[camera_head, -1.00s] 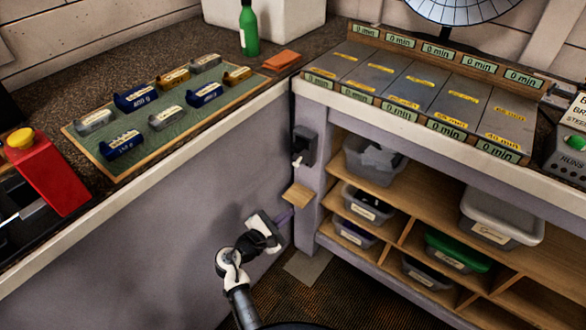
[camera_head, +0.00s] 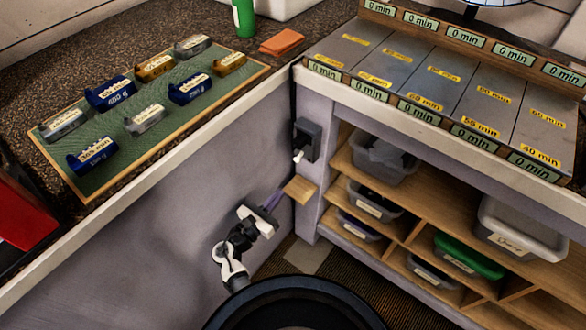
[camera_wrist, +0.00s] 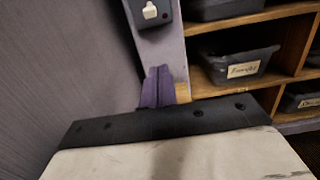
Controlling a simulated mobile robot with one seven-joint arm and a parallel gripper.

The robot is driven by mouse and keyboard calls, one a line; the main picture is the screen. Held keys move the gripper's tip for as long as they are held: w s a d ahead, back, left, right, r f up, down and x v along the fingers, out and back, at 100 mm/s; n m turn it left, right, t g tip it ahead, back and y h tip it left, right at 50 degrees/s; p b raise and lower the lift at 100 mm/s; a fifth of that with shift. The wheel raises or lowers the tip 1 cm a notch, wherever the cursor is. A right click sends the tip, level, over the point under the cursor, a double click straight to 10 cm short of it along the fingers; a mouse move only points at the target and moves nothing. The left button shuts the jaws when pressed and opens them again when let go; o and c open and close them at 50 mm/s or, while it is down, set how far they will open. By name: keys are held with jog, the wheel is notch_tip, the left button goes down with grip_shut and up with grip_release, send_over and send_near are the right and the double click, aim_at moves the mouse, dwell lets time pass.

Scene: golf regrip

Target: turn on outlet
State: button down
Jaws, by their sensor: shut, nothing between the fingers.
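The outlet (camera_head: 307,140) is a dark box with a small white switch (camera_head: 298,155) on the narrow post where the two benches meet. In the wrist view the outlet (camera_wrist: 152,12) shows at the top, its white switch (camera_wrist: 150,11) facing me. My gripper (camera_head: 277,198) is below and left of the outlet in the head view, apart from it. Its purple fingers (camera_wrist: 157,87) are together and empty. The switch's exact position is too small to tell.
A small wooden block or ledge (camera_head: 300,188) sits on the post, close to my fingertips. Shelves with bins (camera_head: 382,160) are to the right. The left bench panel (camera_head: 150,240) is close to my arm. A mat (camera_head: 75,170) with labelled weights lies above.

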aim_at(300, 156)
jog(key=w+d+r+p, duration=0.1)
jog(key=w, duration=0.1)
jog(key=w+d+r+p, duration=0.1)
jog(key=w+d+r, duration=0.1)
jog(key=w+d+r+p, duration=0.1)
jog(key=w+d, duration=0.1)
jog(key=shift+w+r, duration=0.35)
dwell(0.3)
jog(key=shift+w+a+r+p, duration=0.1)
jog(key=shift+p, duration=0.4)
jog(key=shift+s+r+g, duration=0.1)
jog(key=shift+s+g, duration=0.1)
jog(key=shift+g, duration=0.1)
